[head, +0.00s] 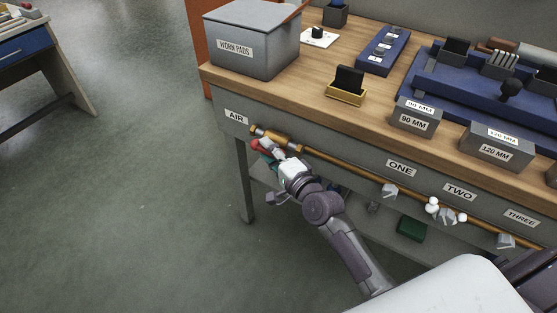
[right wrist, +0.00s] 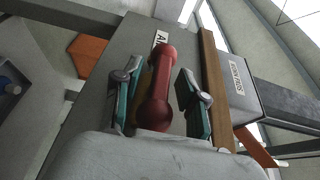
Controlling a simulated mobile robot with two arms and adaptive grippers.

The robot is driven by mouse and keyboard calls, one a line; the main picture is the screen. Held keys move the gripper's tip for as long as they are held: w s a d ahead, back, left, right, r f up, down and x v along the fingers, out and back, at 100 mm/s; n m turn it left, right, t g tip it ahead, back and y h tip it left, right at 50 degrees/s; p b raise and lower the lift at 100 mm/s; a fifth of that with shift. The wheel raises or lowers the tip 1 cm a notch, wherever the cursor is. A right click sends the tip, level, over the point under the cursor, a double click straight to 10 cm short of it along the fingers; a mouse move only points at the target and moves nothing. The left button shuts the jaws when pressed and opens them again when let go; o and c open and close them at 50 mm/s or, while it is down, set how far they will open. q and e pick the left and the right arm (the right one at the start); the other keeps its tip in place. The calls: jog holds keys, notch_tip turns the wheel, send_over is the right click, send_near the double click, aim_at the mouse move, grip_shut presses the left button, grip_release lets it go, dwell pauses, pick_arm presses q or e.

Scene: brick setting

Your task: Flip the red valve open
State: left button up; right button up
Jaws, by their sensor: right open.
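The red valve handle (head: 257,145) sits on the brass air pipe under the bench edge, below the AIR label. In the head view, my right gripper (head: 268,152) is right at it and partly hides it. In the right wrist view, the red handle (right wrist: 157,95) lies lengthwise between the two teal-padded fingers of my right gripper (right wrist: 158,92). The fingers are open, with a gap on each side of the handle. My left gripper is not in view.
The brass pipe (head: 345,170) runs right along the bench front past labels ONE, TWO and THREE. The wooden bench top (head: 305,93) overhangs above. A grey WORN PADS box (head: 255,52) stands on its left corner. Open floor (head: 130,190) lies left.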

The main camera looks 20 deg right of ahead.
jog(key=v, duration=1.1)
jog(key=shift+s, duration=0.2)
